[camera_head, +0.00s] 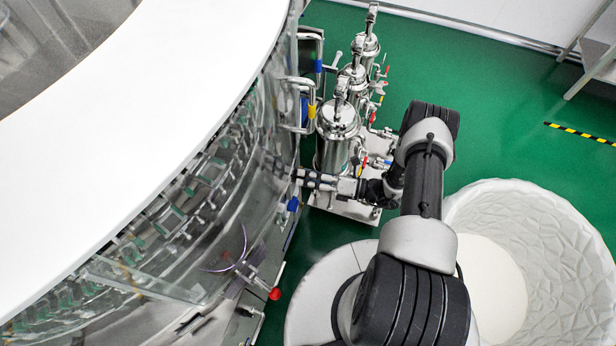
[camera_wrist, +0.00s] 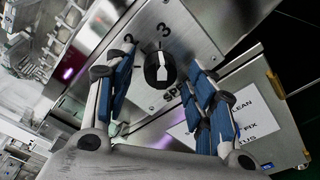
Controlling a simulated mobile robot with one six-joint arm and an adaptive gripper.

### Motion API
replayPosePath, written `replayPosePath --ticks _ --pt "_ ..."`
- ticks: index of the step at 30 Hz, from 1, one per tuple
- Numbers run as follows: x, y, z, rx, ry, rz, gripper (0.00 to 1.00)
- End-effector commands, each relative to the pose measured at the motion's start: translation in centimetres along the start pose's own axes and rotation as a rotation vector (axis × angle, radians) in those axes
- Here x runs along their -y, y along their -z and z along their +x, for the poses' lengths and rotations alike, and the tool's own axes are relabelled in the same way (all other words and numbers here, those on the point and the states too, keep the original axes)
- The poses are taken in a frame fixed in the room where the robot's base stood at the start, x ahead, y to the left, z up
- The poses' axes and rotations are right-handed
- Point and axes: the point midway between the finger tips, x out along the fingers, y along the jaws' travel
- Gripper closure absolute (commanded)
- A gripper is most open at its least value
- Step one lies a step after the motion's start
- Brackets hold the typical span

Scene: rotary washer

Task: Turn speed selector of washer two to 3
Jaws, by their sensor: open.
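The speed selector is a round black knob with a white mark (camera_wrist: 160,68), on a grey metal panel (camera_wrist: 185,30) in the wrist view. The digits 2 and 3 are printed above it, and part of a label starting "SP" below. Which digit the mark points at is hard to tell. My gripper (camera_wrist: 158,60) is open, with one blue-padded finger on each side of the knob in the picture. I cannot tell whether either pad touches it. In the head view my gripper (camera_head: 312,179) is at the side of the large round washer (camera_head: 235,200); the knob is hidden there.
Shiny metal cylinders with valves (camera_head: 338,125) stand just behind my gripper. A red-tipped lever (camera_head: 274,293) juts from the washer nearer the front. A large white tub (camera_head: 560,250) stands at the right. Green floor is open at the upper right. A white printed sign (camera_wrist: 240,120) is beside the panel.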

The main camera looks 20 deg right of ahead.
Motion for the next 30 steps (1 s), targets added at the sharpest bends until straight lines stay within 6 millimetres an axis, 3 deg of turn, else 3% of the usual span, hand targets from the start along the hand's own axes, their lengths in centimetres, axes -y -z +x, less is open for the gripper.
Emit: replayPosePath --ticks 7,15,21,30 --pt "0.1 -0.1 -1.9 0.004 0.003 -0.001 0.50" --pt "0.1 -0.1 -7.6 0.005 0.004 -0.002 0.50" --pt "0.0 -0.1 -10.8 0.003 0.002 -0.001 0.50" --pt "0.0 0.0 -12.1 -0.001 0.000 0.000 0.50"
